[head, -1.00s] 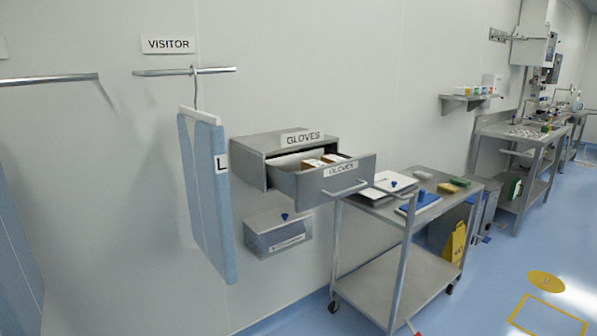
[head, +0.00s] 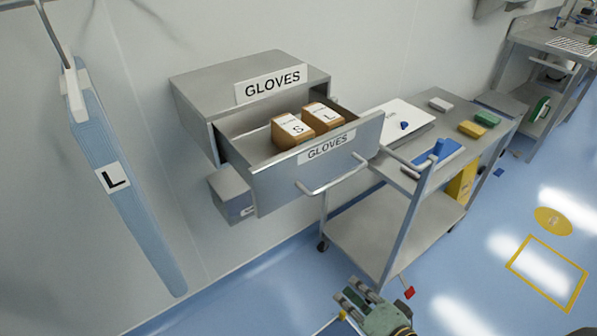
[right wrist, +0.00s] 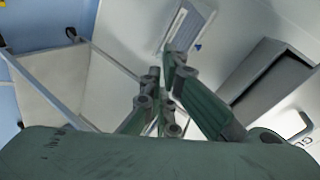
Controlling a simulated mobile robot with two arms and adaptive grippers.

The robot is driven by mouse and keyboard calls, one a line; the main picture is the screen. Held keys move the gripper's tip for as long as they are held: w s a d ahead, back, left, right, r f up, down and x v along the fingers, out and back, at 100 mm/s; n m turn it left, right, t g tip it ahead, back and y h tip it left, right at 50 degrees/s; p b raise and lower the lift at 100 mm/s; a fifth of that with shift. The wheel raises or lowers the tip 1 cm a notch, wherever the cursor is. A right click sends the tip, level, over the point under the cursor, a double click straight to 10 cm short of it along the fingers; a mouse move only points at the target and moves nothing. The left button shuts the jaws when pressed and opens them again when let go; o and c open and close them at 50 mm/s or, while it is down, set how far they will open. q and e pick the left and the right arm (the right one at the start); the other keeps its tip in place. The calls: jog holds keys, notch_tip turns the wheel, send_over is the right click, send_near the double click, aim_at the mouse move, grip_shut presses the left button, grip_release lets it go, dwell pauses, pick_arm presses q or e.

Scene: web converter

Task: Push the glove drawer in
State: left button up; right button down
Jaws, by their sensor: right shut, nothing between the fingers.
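The glove drawer (head: 275,187) stands pulled out of its grey wall cabinet (head: 225,82) in the head view. Its front carries a GLOVES label and a bar handle (head: 335,180). Two brown glove boxes, marked S (head: 293,130) and L (head: 323,115), sit inside it. My right gripper (head: 350,298) is low in the head view, below the drawer front and apart from it. It is shut and empty. My left gripper is not in view.
A steel cart (head: 385,232) stands right of the drawer, close to the handle, with a white binder (head: 390,120), a blue item and small blocks on top. A blue garment (head: 125,180) marked L hangs at the left. A smaller box (head: 230,193) is below the cabinet.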

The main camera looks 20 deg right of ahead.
jog(key=a+r+m+t+y+p, duration=0.1)
jog(key=a+r+m+t+y, duration=0.1)
jog(key=r, duration=1.1)
jog(key=a+r+m+t+y+p, duration=0.1)
jog(key=a+r+t, duration=0.1)
jog(key=r, duration=1.1)
jog(key=p, duration=0.3)
send_near(290, 179)
jog(key=x, duration=0.5)
jog(key=shift+w+a+r, duration=0.15)
jog(key=shift+w+r, duration=0.1)
jog(key=shift+w, duration=0.05)
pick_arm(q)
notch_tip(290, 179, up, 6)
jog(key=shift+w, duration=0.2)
pick_arm(e)
jog(key=shift+w+a+f, duration=0.15)
jog(key=shift+w+a, duration=0.1)
jog(key=shift+w, duration=0.4)
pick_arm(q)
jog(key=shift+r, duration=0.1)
